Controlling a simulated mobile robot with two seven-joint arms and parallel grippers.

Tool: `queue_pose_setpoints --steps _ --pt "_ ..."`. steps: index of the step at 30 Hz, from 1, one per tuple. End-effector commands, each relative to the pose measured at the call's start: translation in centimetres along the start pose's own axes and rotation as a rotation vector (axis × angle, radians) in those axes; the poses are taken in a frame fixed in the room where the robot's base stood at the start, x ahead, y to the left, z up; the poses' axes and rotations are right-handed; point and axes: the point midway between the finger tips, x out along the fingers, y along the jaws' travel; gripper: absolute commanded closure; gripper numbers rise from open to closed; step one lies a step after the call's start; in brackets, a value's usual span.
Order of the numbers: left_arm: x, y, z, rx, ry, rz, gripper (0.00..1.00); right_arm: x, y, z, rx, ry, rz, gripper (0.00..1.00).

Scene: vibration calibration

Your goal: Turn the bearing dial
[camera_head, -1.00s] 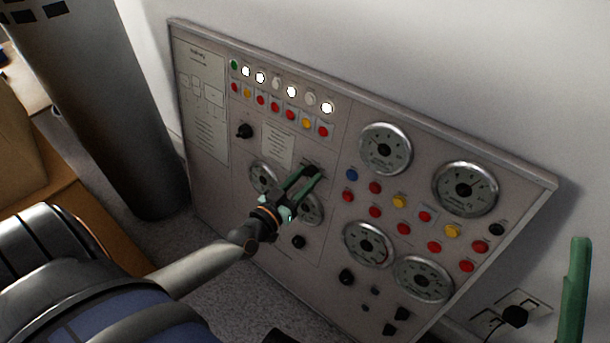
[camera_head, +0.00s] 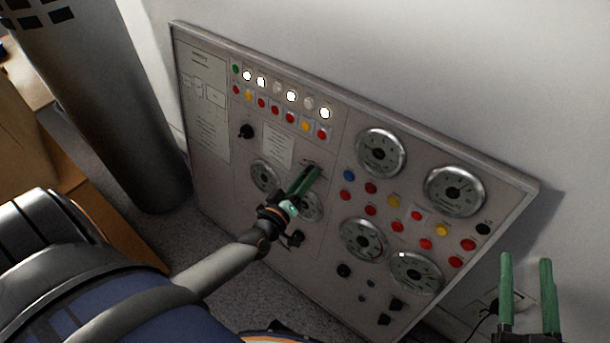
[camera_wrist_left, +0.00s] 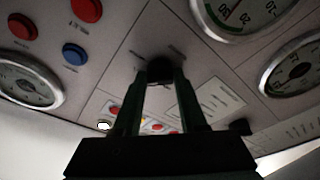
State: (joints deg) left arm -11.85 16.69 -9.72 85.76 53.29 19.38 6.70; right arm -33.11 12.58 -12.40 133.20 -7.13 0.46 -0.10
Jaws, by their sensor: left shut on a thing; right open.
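The upright grey control panel (camera_head: 215,180) carries several black knobs. My left gripper (camera_head: 312,170) reaches the panel right of the centre sheet, above a small round gauge. In the left wrist view, its two green fingers (camera_wrist_left: 160,78) are closed around a black dial knob (camera_wrist_left: 159,67). In the head view, the fingers mostly hide that knob. The label beside it is too blurred to read. My right gripper (camera_head: 526,260) is open and empty at the lower right, apart from the panel, with its green fingers upright.
Other black knobs sit at the upper left (camera_head: 246,131) and below the left gripper (camera_head: 296,239). Large gauges (camera_head: 381,152) and coloured buttons fill the panel's right side. A dark column (camera_head: 105,120) stands at the left. A wall socket with a plug is near the right gripper.

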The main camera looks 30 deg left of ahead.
Motion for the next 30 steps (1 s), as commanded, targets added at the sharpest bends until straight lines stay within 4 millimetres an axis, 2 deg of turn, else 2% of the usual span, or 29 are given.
queue_pose_setpoints --steps 5,15,16,23,30 --pt "0.0 -0.01 -0.01 -0.019 0.0 -0.004 1.0 -0.06 -0.08 0.71 0.01 -0.03 0.0 0.5" --pt "0.0 -0.02 0.0 -0.02 0.0 -0.004 1.0 -0.07 -0.1 0.77 0.01 -0.031 -0.001 0.5" --pt "0.0 -0.02 0.0 -0.02 0.0 -0.004 0.55 -0.07 -0.1 0.76 0.01 -0.031 -0.001 0.5" --pt "0.0 -0.02 0.0 -0.019 0.0 -0.004 0.3 -0.07 -0.1 0.75 0.01 -0.031 -0.001 0.5" --pt "-0.04 -0.01 0.0 -0.019 0.0 -0.004 0.3 -0.07 -0.1 0.71 0.01 -0.03 -0.001 0.5"
